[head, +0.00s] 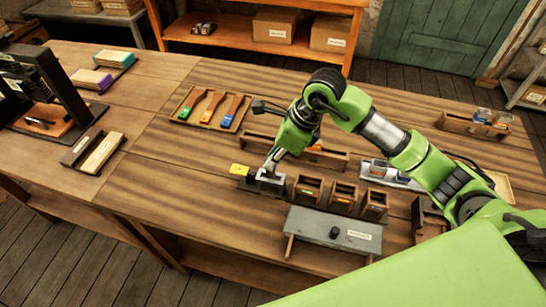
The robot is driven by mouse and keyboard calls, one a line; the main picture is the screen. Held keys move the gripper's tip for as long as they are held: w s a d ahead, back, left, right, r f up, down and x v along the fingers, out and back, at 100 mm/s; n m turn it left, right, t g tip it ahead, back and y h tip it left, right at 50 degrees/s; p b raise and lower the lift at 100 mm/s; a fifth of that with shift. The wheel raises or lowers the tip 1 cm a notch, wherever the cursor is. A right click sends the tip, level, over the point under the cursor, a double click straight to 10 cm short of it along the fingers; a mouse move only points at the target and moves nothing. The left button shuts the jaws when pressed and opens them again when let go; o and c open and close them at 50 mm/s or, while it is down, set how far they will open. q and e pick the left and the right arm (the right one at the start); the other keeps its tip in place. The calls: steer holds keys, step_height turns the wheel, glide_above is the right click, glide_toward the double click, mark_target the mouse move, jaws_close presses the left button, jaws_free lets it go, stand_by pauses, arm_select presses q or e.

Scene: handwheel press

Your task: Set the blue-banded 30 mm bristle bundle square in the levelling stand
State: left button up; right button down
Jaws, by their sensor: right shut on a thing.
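A low grey metal block (264,184), which looks like the levelling stand, sits near the middle of the bench with a yellow piece (240,170) at its left. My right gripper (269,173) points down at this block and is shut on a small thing. The fingers and the small scale hide that thing, so I cannot make out a blue band, or whether it is square or touches the stand. My left gripper is not in view.
Several small wooden boxes (308,188) stand just right of the block. A tray of coloured brushes (210,108) lies behind left. A dark press (48,95) stands far left.

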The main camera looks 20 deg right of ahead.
steer(key=shift+f, duration=0.2)
steer(key=shift+f+b, duration=1.95)
steer(key=shift+b, duration=0.15)
steer(key=c, duration=1.9)
jaws_free()
